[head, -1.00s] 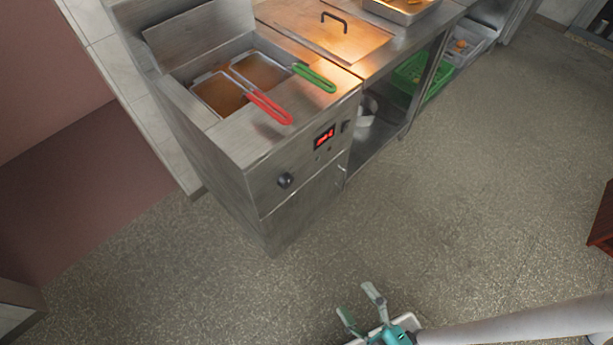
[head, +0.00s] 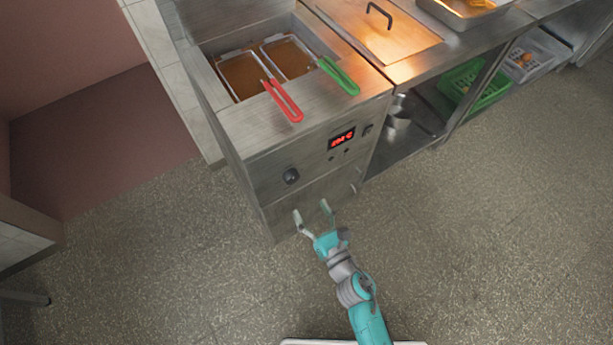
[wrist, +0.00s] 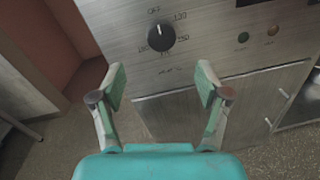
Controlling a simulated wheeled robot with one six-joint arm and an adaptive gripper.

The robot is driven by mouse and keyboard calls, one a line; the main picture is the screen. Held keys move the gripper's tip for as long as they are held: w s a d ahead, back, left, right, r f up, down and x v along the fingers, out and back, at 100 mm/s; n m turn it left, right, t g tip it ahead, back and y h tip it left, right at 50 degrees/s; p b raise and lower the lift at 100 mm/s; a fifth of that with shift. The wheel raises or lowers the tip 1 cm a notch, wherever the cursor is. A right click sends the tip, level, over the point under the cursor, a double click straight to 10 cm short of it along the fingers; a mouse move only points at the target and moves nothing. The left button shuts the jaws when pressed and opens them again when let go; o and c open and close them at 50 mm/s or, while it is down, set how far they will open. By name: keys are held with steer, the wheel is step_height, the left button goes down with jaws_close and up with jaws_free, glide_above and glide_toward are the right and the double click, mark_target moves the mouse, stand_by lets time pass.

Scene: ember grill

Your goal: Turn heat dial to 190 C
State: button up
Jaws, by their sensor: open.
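The heat dial (head: 291,176) is a round black knob on the steel front panel of the fryer (head: 250,165), left of a red lit display (head: 341,138). In the wrist view the dial (wrist: 161,36) sits above and between my fingertips, with OFF printed above it and several temperature marks around it. Its exact setting is too small to read surely. My gripper (head: 312,213) is open and empty, below and slightly right of the dial, apart from it. In the wrist view my gripper (wrist: 161,78) has its fingers spread wide.
Two baskets with a red handle (head: 284,101) and a green handle (head: 338,76) sit in the fryer, handles reaching over its front edge. Beside it are a lidded counter (head: 400,45) and a green crate (head: 478,85) below. The floor in front is clear.

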mark_target(293, 179)
steer(key=x, duration=1.1)
steer(key=shift+d, duration=0.1)
steer(key=c, duration=1.2)
steer(key=shift+o, duration=0.2)
